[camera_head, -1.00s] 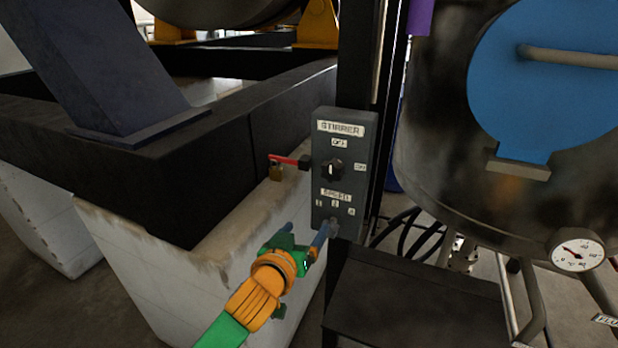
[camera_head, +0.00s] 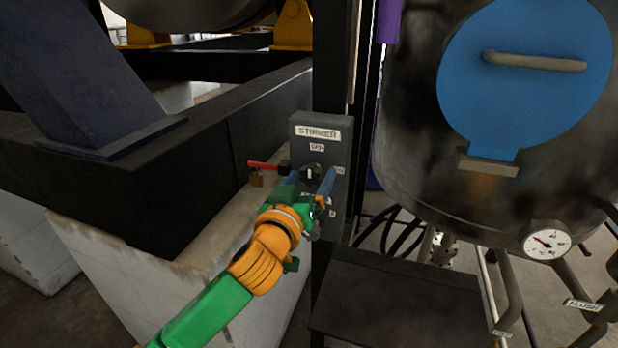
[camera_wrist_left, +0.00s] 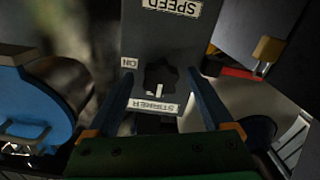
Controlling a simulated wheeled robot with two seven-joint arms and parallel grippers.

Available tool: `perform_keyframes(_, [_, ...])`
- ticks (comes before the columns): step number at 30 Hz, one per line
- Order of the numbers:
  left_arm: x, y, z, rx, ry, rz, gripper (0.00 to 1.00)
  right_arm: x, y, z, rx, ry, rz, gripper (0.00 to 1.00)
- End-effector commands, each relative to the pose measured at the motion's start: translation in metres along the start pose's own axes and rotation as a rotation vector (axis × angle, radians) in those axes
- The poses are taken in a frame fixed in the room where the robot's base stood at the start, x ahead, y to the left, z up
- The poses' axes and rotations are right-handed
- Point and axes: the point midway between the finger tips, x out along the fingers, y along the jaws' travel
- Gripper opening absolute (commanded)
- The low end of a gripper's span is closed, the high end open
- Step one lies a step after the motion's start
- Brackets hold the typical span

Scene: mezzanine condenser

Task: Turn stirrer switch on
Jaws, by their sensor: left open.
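The grey control box (camera_head: 339,131) carries a STIRRER label (camera_head: 318,134) at its top. Below it is the black stirrer knob (camera_head: 311,172), with an OFF label above and an ON label to its right. Its white mark points up, toward OFF. My left gripper (camera_head: 310,181) is open, its blue fingers in front of the box on either side of the knob. In the left wrist view the box is upside down, and the knob (camera_wrist_left: 160,77) lies between the two spread fingers, not visibly gripped. The speed knob is mostly hidden behind my gripper. My right gripper is not in view.
A red bar (camera_head: 263,165) with a brass padlock (camera_head: 256,178) sticks out left of the box. A large tank with a blue disc (camera_head: 525,85) and a gauge (camera_head: 547,240) stands at right. A black beam (camera_head: 185,185) on a pale plinth is at left.

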Motion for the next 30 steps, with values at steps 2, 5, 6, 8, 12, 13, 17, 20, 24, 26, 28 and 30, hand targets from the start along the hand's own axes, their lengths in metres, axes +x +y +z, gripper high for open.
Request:
perform_keyframes(2, [0.0,0.0,0.0,0.0,0.0,0.0,0.8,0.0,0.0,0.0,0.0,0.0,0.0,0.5])
perform_keyframes(5, [0.0,0.0,0.0,0.0,0.0,0.0,0.53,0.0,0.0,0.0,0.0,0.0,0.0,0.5])
perform_keyframes(6, [0.0,0.0,0.0,0.0,0.0,-0.001,0.42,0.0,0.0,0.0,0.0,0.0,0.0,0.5])
perform_keyframes(8, [0.0,0.0,0.0,0.0,0.0,-0.001,0.26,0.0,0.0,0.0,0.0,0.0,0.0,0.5])
perform_keyframes(12, [0.0,0.0,0.0,0.001,0.0,-0.001,0.0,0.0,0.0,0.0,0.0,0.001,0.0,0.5])
perform_keyframes(13, [0.0,0.0,0.0,0.001,-0.001,-0.001,0.0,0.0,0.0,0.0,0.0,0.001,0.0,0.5])
perform_keyframes(17, [0.0,0.0,0.0,0.016,-0.001,-0.001,0.0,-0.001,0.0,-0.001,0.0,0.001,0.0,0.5])
perform_keyframes(20, [0.0,0.0,0.0,0.046,-0.002,-0.002,0.0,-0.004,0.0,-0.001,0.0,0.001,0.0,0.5])
perform_keyframes(24, [0.0,-0.001,-0.001,0.124,-0.002,-0.003,0.0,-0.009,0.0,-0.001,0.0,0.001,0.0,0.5])
perform_keyframes(26, [0.0,0.0,-0.002,0.169,-0.002,-0.002,0.0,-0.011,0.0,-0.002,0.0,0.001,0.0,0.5])
perform_keyframes(28, [0.0,0.0,-0.002,0.229,-0.002,-0.002,0.0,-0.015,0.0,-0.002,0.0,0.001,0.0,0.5])
perform_keyframes(30, [0.0,-0.001,-0.002,0.294,-0.003,-0.003,0.0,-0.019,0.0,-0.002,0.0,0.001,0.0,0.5])
